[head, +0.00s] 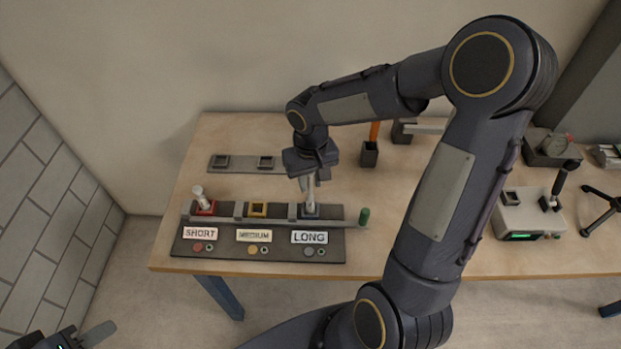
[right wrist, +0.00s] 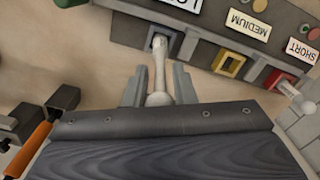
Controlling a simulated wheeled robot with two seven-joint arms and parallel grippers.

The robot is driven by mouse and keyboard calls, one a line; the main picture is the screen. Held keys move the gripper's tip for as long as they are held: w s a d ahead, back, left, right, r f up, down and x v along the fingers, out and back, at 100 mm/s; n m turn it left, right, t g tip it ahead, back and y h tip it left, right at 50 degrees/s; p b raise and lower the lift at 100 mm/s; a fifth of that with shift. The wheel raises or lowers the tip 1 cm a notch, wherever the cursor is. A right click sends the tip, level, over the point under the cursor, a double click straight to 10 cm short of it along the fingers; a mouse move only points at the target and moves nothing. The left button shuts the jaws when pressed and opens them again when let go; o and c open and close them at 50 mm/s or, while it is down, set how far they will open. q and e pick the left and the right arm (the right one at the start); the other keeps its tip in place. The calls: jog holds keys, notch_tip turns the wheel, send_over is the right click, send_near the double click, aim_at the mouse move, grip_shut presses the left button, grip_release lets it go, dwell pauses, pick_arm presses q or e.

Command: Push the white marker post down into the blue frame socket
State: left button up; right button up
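The white marker post (head: 311,196) stands at the blue frame socket (head: 310,212), behind the LONG label. In the right wrist view the post (right wrist: 159,75) has a round knob at its near end, and its far end is at the blue frame (right wrist: 163,40). How deep it sits cannot be told. My right gripper (head: 311,180) is above the socket.
Another white post (head: 201,197) leans in the red frame (head: 205,208) by SHORT. The yellow frame (head: 258,210) is empty. A green-ended rail (head: 364,216) runs in front of the frames.

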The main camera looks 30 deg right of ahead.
jog(key=o, duration=0.4)
jog(key=shift+o, duration=0.2)
notch_tip(320, 180, up, 8)
jog(key=shift+f, duration=0.25)
jog(key=shift+s+r, duration=0.3)
jog(key=shift+r, duration=0.1)
jog(key=s+a+r+t+y, duration=0.1)
jog(key=s+a+t+y, duration=0.1)
jog(key=s, duration=0.6)
jog(key=s+a+r+t+y, duration=0.1)
jog(key=s+a+t, duration=0.1)
jog(key=s, duration=0.6)
jog(key=shift+s+r+t+y, duration=0.15)
jog(key=shift+r+t+y, duration=0.2)
jog(key=shift+t, duration=0.45)
